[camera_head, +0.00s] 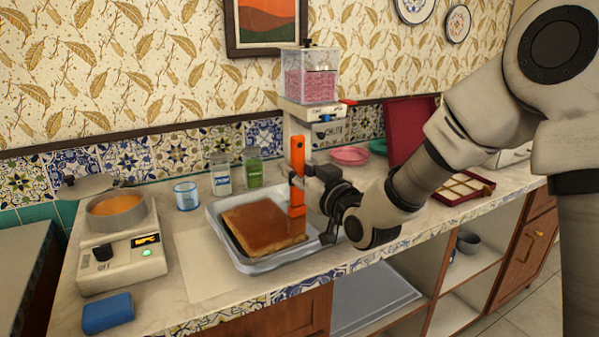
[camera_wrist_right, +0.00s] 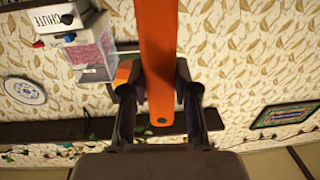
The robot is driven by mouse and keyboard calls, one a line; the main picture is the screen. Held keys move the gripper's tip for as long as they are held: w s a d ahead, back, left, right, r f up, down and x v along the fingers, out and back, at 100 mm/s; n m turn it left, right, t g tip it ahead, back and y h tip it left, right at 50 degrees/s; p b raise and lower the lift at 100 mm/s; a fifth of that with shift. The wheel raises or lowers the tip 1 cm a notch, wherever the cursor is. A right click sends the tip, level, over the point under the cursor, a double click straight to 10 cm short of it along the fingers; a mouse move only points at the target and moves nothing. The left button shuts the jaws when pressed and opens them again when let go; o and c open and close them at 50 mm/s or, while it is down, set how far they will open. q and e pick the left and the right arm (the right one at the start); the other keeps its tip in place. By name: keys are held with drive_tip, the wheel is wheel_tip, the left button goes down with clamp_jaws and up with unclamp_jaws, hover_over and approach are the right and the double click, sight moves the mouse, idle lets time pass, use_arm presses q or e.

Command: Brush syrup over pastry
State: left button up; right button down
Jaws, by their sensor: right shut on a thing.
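A brown pastry slab (camera_head: 258,222) lies in a grey metal tray (camera_head: 262,267) on the counter. My right gripper (camera_head: 302,178) is above the right part of the tray, shut on an orange brush (camera_head: 297,153) held upright. In the right wrist view the brush's orange handle (camera_wrist_right: 158,55) runs between the two fingers (camera_wrist_right: 160,90). The brush's lower end is over or at the pastry's right side; I cannot tell whether it touches. A pan of amber syrup (camera_head: 117,205) sits on a small heater (camera_head: 122,258) at left. My left gripper is not in view.
A dispenser with a pink-filled clear hopper (camera_head: 310,85) stands behind the tray. A blue sponge (camera_head: 108,312) lies front left. A red box (camera_head: 462,188) is at right.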

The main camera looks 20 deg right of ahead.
drive_tip(key=w+a+p, duration=0.1)
drive_tip(key=w+p, duration=0.2)
drive_tip(key=w, duration=1.3)
drive_tip(key=shift+w+a, duration=0.15)
drive_tip(key=shift+a, duration=0.2)
idle(0.3)
wheel_tip(320, 180, up, 7)
drive_tip(key=p, duration=0.4)
